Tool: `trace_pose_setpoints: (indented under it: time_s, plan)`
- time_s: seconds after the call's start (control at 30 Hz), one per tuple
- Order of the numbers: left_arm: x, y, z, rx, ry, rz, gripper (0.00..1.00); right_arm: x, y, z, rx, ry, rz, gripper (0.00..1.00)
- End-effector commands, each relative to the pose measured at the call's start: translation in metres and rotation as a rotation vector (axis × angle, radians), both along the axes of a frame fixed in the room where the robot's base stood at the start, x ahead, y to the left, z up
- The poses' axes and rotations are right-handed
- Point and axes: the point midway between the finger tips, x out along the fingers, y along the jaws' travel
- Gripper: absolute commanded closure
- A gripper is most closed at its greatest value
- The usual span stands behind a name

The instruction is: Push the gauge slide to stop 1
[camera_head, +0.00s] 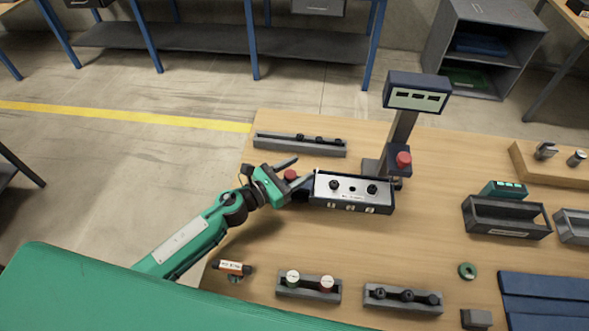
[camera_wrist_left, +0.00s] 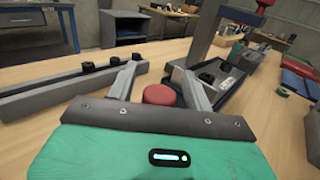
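I cannot tell for sure which part is the gauge slide. A grey box (camera_head: 350,205) with black knobs on top and small labelled marks on its front stands mid-table; it also shows in the left wrist view (camera_wrist_left: 233,88). My left gripper (camera_head: 304,168) is at the box's left end, its fingers spread. A red round cap (camera_head: 290,175) sits between the fingers, and gaps show beside it in the left wrist view (camera_wrist_left: 159,95). Whether a finger touches the box is unclear. My right gripper is not in view.
A grey rail (camera_head: 280,146) with black knobs lies behind the gripper. A display post (camera_head: 402,132) with a red button (camera_head: 403,159) stands behind the box. Two grey holders (camera_head: 309,296) (camera_head: 375,302) stand in front. Bare wood lies between the box and holders.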

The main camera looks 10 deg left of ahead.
Motion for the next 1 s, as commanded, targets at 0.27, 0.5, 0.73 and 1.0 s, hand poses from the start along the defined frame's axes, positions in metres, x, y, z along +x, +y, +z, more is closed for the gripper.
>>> trace_pose_setpoints:
  time_s: [0.27, 0.5, 0.73, 1.0]
  plan:
    - [0.0, 0.001, 0.0, 0.0, 0.0, 0.001, 0.48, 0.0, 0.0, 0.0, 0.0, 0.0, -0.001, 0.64]
    - [-0.018, 0.017, -0.004, 0.002, 0.001, 0.001, 0.48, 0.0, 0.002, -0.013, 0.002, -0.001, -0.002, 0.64]
    - [-0.052, 0.047, -0.006, 0.001, 0.003, 0.001, 0.48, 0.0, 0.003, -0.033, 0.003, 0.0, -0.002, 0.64]
    - [-0.085, 0.075, -0.004, 0.001, 0.001, -0.001, 0.48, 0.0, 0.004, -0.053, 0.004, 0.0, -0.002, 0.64]
